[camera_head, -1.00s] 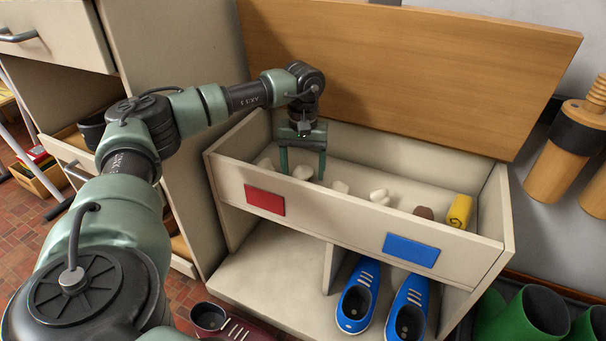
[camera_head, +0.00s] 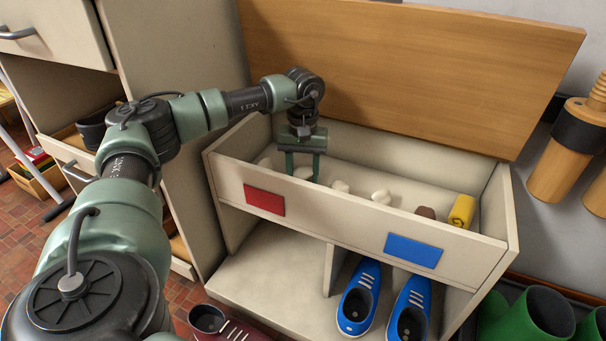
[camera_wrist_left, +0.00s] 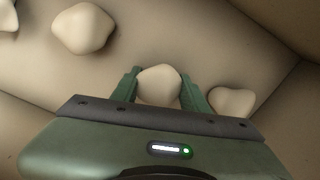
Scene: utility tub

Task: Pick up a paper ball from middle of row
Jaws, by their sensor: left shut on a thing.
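Several whitish paper balls lie in a row in the open compartment of the bench. My left gripper (camera_head: 302,174) reaches down into the compartment and is shut on one paper ball (camera_wrist_left: 158,84), which sits between its two fingers in the left wrist view. In the head view that ball (camera_head: 303,172) is partly hidden by the fingers and the front wall. One ball (camera_head: 265,163) lies to its left, and others (camera_head: 340,187) (camera_head: 381,196) lie to its right. In the wrist view a ball (camera_wrist_left: 232,101) is close beside the right finger. My right gripper is out of view.
The compartment's front wall (camera_head: 330,221) carries a red and a blue label. A brown lump (camera_head: 425,212) and a yellow roll (camera_head: 461,211) lie at its right end. The raised wooden lid (camera_head: 410,70) stands behind. Blue shoes (camera_head: 358,300) are on the shelf below.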

